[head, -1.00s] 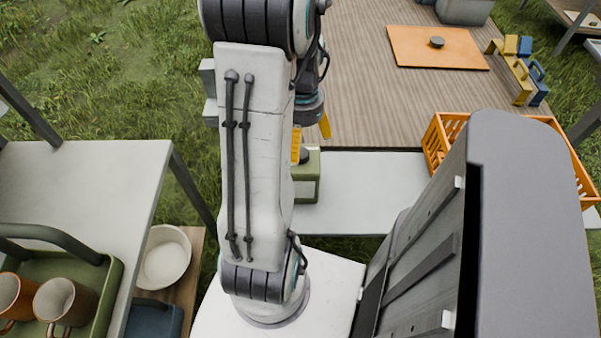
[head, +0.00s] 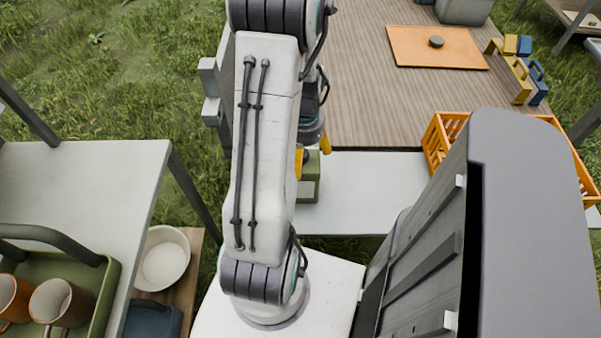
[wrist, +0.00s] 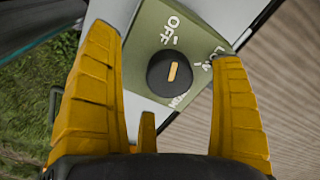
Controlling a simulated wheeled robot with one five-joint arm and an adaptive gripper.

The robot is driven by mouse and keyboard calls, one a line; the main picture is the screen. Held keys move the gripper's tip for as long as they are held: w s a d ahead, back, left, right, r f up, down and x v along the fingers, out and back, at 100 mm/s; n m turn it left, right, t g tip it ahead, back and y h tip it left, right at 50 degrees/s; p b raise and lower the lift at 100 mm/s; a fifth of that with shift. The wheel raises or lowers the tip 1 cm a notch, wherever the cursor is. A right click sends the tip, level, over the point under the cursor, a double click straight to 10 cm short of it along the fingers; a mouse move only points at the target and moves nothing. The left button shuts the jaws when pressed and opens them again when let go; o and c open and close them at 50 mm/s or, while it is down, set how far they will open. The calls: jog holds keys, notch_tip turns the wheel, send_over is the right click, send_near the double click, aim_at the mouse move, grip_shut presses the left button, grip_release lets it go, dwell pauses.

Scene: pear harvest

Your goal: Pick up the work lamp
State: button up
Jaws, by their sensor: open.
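A green box with a black dial stands on a pale shelf just beyond my arm, and I take it to be the work lamp (head: 309,190). My arm partly hides it in the head view. In the wrist view the lamp's green face (wrist: 143,62) shows white lettering, with "OFF" readable. The black dial (wrist: 170,72) has an orange mark. My gripper (wrist: 166,46) is open and empty, its yellow fingers on either side of the dial. In the head view my gripper (head: 313,154) is at the lamp's top. I cannot tell whether the fingers touch it.
The pale shelf (head: 365,190) is clear right of the lamp, up to an orange crate (head: 437,148). A wooden deck (head: 375,105) lies beyond, with an orange mat (head: 415,55). At left are a pale table (head: 75,180), a green tray (head: 100,290) with mugs, and a white bowl (head: 163,262).

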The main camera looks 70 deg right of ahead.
jog(key=shift+c, duration=0.5)
jog(key=c, duration=1.6)
